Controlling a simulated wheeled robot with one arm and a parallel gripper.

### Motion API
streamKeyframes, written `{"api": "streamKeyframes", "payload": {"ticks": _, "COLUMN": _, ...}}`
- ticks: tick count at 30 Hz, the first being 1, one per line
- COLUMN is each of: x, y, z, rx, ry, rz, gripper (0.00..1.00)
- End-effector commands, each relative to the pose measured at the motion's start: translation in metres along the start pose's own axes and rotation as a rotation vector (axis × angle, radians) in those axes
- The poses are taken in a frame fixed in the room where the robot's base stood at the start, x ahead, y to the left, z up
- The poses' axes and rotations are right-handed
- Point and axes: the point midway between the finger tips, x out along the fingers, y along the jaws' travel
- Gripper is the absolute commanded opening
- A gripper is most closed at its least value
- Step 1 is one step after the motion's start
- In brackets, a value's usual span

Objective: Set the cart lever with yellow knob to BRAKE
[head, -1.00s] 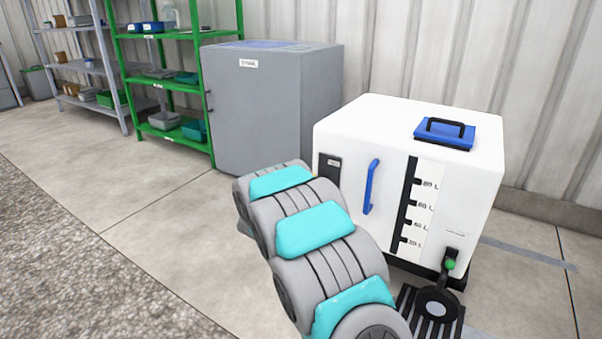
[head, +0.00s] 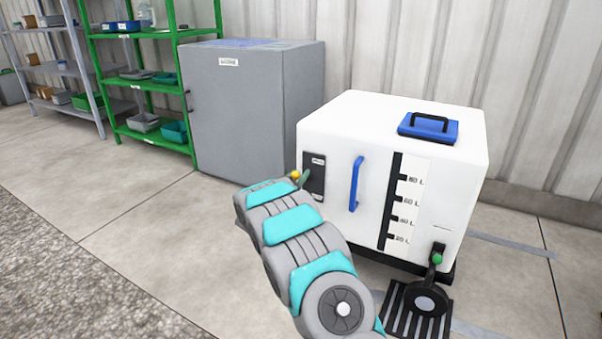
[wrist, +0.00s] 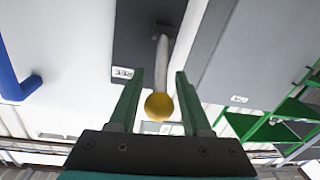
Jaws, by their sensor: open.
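The lever's yellow knob (wrist: 159,106) sits between the two green fingers of my gripper (wrist: 156,100) in the wrist view, with gaps on both sides. The lever's pale shaft (wrist: 162,62) runs from the knob to a dark plate (wrist: 140,45) with a small label (wrist: 122,73), too small to read. In the head view the yellow knob (head: 295,174) shows just beyond my arm, beside the dark plate (head: 314,175) on the white cart (head: 335,140). My gripper is open; in the head view my arm hides it.
A blue handle (head: 355,184) is on the cart front, right of the plate. A green-knobbed valve (head: 437,258) is at the cart's lower right, above a black grate (head: 393,305). A grey cabinet (head: 240,125) and green shelf (head: 150,85) stand behind left. Floor at left is clear.

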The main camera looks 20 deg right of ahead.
Motion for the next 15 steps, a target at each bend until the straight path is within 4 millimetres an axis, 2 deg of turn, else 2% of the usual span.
{"api": "streamKeyframes", "payload": {"ticks": 6, "x": 0.02, "y": 0.0, "z": 0.001, "rx": 0.001, "ry": -0.001, "rz": 0.0, "gripper": 0.48}}
{"api": "streamKeyframes", "payload": {"ticks": 15, "x": 0.025, "y": 0.0, "z": 0.001, "rx": -0.001, "ry": -0.002, "rz": -0.001, "gripper": 0.48}}
